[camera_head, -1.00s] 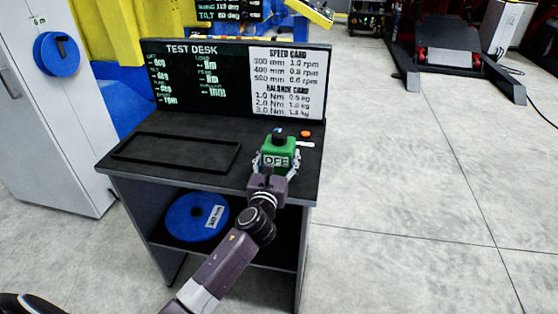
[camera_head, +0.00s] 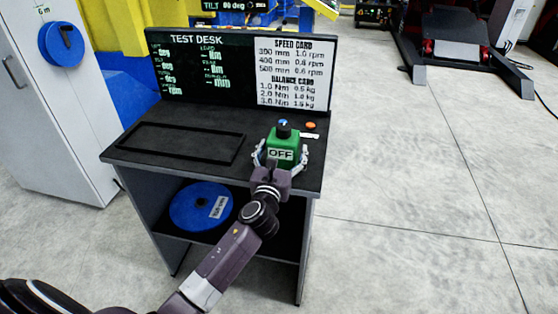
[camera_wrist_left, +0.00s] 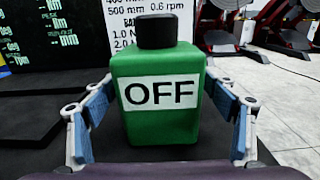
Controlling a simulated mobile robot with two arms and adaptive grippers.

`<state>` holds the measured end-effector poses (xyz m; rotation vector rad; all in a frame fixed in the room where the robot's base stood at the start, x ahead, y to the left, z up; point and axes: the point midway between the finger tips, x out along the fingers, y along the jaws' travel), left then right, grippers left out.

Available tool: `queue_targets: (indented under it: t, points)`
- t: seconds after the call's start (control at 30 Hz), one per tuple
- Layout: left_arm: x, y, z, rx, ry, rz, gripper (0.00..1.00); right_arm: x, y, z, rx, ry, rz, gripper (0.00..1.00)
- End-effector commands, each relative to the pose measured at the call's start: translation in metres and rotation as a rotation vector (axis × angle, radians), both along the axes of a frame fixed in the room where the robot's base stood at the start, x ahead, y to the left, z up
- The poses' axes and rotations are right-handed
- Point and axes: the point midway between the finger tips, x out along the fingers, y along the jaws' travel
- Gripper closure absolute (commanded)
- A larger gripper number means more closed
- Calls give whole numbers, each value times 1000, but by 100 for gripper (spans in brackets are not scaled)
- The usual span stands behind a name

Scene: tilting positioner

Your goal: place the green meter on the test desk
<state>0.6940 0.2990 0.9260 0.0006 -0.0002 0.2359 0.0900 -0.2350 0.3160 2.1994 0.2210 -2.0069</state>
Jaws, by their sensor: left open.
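The green meter (camera_head: 281,151), with a black knob on top and a white "OFF" label, stands upright on the right part of the test desk (camera_head: 185,122). In the left wrist view the meter (camera_wrist_left: 160,95) fills the middle, with its base on the dark desk top. My left gripper (camera_head: 280,160) is open, with one finger on each side of the meter. In the left wrist view gaps show between the blue finger pads and the meter's sides. My right gripper is not in view.
A shallow black tray frame (camera_head: 180,144) lies on the desk's left part. An orange button (camera_head: 310,125) is behind the meter. A screen panel (camera_head: 205,70) stands at the back. A blue disc (camera_head: 198,205) lies on the shelf below. Open floor is to the right.

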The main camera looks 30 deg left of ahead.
Motion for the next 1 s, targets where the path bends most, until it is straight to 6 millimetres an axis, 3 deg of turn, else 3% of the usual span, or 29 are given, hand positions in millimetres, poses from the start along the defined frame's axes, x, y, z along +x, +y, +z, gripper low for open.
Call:
queue_targets:
  t: [0.5,0.7,1.0]
  points:
    - [-94,-23,-2,-1,3,-2,21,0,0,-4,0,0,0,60]
    - [-109,-26,-1,1,2,0,21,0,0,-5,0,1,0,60]
    - [-111,-27,-4,-8,6,-1,21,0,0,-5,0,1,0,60]
